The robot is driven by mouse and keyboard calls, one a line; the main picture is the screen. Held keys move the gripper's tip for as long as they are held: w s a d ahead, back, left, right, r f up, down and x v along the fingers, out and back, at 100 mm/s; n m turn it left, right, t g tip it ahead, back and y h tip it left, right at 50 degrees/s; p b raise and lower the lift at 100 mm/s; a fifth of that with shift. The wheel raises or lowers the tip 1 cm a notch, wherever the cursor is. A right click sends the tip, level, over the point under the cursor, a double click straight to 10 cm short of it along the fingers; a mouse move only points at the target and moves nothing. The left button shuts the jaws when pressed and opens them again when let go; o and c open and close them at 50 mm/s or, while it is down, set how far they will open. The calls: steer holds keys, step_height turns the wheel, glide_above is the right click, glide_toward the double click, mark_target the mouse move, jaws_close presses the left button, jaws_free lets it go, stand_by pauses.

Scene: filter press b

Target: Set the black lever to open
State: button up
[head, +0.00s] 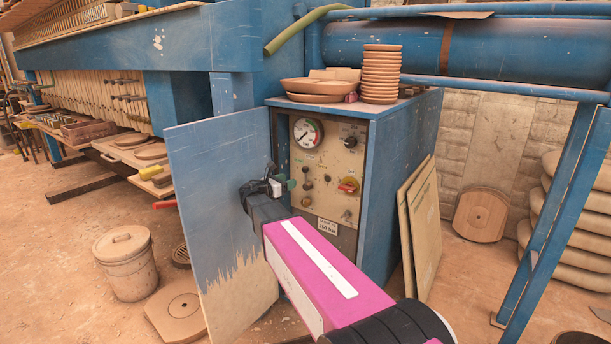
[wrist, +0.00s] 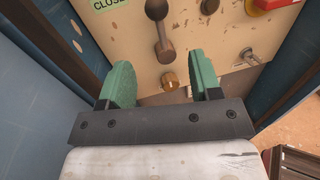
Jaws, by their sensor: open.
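The black lever (wrist: 164,38) is on the beige control panel in the wrist view, its dark arm hanging down from a round pivot at the top edge. It also shows small in the head view (head: 307,184), pointing down. A green label reading "CLOSE" (wrist: 107,4) is left of the pivot. My gripper (wrist: 162,74) has two green fingers spread apart with nothing between them. The lever's lower end appears above the gap, apart from both fingers. In the head view my gripper (head: 285,184) is just left of the lever, in front of the panel.
A brass knob (wrist: 169,79) sits below the lever. A red switch (head: 348,185) and a metal toggle (head: 346,214) are to the right. The open blue cabinet door (head: 205,170) stands close on the left. Bowls (head: 318,87) sit on top.

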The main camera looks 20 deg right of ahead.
mark_target(306, 173)
steer(key=x, duration=1)
steer(key=shift+w+d, duration=0.15)
steer(key=shift+d, duration=0.2)
steer(key=shift+c, duration=0.3)
jaws_close()
